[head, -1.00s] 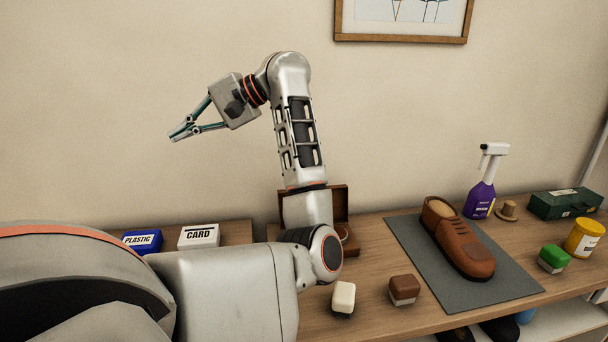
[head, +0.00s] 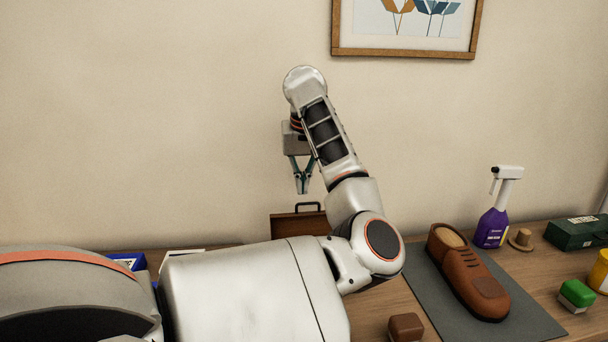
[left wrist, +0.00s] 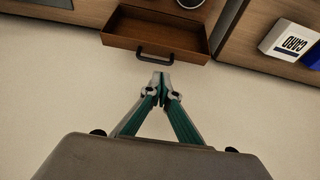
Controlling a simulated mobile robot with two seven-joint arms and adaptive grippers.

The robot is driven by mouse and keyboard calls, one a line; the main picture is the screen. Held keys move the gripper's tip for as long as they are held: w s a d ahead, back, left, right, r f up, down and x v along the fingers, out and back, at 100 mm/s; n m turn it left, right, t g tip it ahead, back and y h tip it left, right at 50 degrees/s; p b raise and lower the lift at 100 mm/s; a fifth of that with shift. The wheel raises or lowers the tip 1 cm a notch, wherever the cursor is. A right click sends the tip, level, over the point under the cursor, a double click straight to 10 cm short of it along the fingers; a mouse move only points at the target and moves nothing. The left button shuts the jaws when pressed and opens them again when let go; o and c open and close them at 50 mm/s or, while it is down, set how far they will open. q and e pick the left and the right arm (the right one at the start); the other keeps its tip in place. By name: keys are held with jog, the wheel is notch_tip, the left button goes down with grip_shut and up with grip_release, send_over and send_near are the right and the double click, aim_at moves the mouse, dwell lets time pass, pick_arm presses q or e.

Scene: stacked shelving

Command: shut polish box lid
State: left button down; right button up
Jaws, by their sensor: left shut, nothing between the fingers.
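The polish box is brown wood, and its lid (head: 292,226) stands raised, with a dark handle on its top edge. My arm hides the box body in the head view. In the left wrist view the lid (left wrist: 128,42) shows with its handle at the edge facing my fingers. My left gripper (head: 302,192) is shut and empty, pointing down just above the lid in the head view. In the left wrist view its closed fingertips (left wrist: 161,76) appear close to the handle; I cannot tell whether they touch it. My right gripper is not in view.
A brown shoe (head: 467,274) lies on a grey mat (head: 420,285) at the right. A purple spray bottle (head: 492,225), a green box (head: 578,233) and small brushes stand around it. A framed picture hangs above.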

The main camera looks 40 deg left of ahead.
pick_arm(q)
jog(key=shift+x, duration=1.7)
